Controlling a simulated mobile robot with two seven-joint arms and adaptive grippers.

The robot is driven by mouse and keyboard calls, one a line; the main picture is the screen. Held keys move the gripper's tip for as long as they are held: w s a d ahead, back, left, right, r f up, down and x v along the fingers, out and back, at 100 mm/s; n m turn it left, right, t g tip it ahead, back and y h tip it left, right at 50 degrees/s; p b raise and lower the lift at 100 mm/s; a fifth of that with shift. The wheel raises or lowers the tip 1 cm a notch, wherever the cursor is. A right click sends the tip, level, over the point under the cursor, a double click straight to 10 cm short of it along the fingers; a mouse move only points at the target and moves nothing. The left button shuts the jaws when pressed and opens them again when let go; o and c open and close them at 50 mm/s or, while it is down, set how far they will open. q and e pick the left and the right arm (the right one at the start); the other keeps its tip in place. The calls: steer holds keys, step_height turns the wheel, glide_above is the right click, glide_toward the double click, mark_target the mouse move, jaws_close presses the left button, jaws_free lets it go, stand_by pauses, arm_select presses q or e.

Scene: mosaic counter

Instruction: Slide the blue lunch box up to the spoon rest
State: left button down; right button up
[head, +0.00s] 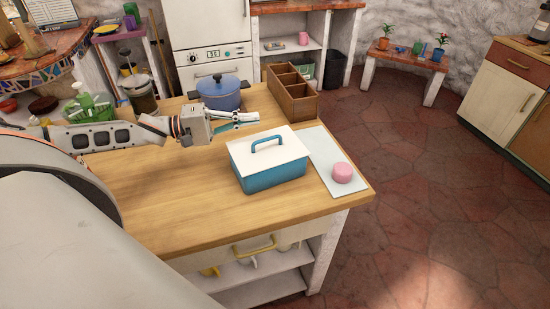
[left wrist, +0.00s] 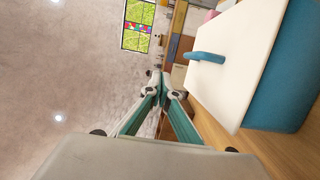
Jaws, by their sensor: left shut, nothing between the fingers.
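The blue lunch box (head: 272,174), with a white lid and a blue handle, stands upright on the wooden counter. A flat pale board (head: 318,150) lies close along its right side; I cannot tell whether they touch. A round pink thing (head: 342,173) sits on the board. I cannot tell for sure which thing is the spoon rest. My left gripper (head: 257,118) is shut and empty, beyond the box's far left side and apart from it. In the left wrist view its closed fingers (left wrist: 162,82) point past the lunch box (left wrist: 286,95) at right. My right gripper is not in view.
A blue lidded pot (head: 219,95) and a brown divided wooden box (head: 292,98) stand at the counter's (head: 180,205) far side.

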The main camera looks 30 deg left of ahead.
arm_select(q)
steer(key=s+d, duration=0.9)
steer(key=d, duration=0.4)
steer(key=shift+s+d, duration=0.15)
steer(key=shift+d, duration=0.2)
